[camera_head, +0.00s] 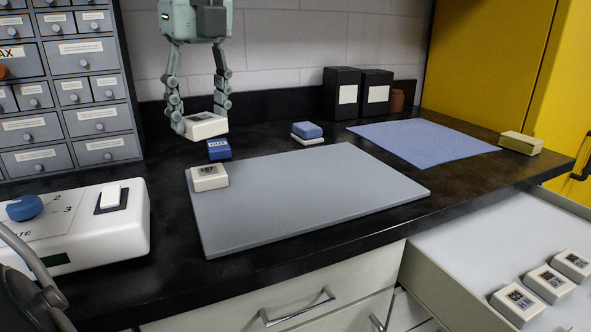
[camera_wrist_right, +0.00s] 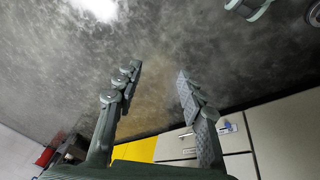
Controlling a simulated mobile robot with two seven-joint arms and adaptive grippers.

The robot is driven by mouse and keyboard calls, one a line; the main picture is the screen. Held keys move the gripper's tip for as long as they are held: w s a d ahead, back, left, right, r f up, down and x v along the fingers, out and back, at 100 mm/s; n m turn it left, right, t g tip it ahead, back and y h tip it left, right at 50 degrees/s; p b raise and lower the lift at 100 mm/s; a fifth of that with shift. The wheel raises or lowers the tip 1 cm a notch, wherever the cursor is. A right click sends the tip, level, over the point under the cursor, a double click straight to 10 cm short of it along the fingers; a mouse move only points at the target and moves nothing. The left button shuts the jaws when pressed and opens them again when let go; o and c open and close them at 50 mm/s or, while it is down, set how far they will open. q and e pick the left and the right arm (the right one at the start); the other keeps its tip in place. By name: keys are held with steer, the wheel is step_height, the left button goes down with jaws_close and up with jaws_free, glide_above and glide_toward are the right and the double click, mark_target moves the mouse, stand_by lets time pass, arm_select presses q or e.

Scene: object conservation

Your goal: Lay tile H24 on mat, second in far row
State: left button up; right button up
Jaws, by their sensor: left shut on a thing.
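My left gripper (camera_head: 201,117) is at the top left of the head view, its fingers shut on a white tile (camera_head: 206,127). The held tile's label is too small to read. It is just beyond the far left corner of the grey mat (camera_head: 310,200); its height above the counter is hard to tell. Another white tile (camera_head: 210,183) with a dark printed label lies on the mat's far left corner. The rest of the mat is bare. My right gripper (camera_wrist_right: 160,70) shows in the right wrist view, fingers apart with nothing between them.
A blue tile (camera_head: 219,155) lies between the held tile and the mat. A blue-and-white stack (camera_head: 307,131) stands behind the mat. A blue sheet (camera_head: 423,142) lies right, with a yellowish block (camera_head: 520,143) beside it. Several white tiles lie in the open drawer (camera_head: 460,262). A white device (camera_head: 85,250) stands left.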

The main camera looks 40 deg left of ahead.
arm_select(q)
steer(key=shift+w+a, duration=0.1)
steer(key=shift+w, duration=0.1)
steer(key=shift+w+f, duration=0.2)
steer(key=shift+w, duration=0.15)
steer(key=w+f, duration=0.2)
steer(key=w, duration=0.1)
steer(key=w+d+f+p, duration=0.1)
steer(key=w+f, duration=0.1)
steer(key=w, duration=0.2)
steer(key=w+f+p, duration=0.1)
steer(key=w+f, duration=0.1)
steer(key=w, duration=0.1)
steer(key=shift+w+d+f, duration=0.15)
steer(key=shift+w+f, duration=0.1)
steer(key=shift+w, duration=0.15)
steer(key=shift+f, duration=1.95)
arm_select(e)
steer(key=f, duration=0.5)
steer(key=shift+s+a+f, duration=0.25)
steer(key=shift+s+f, duration=0.05)
arm_select(q)
steer(key=shift+f, duration=0.1)
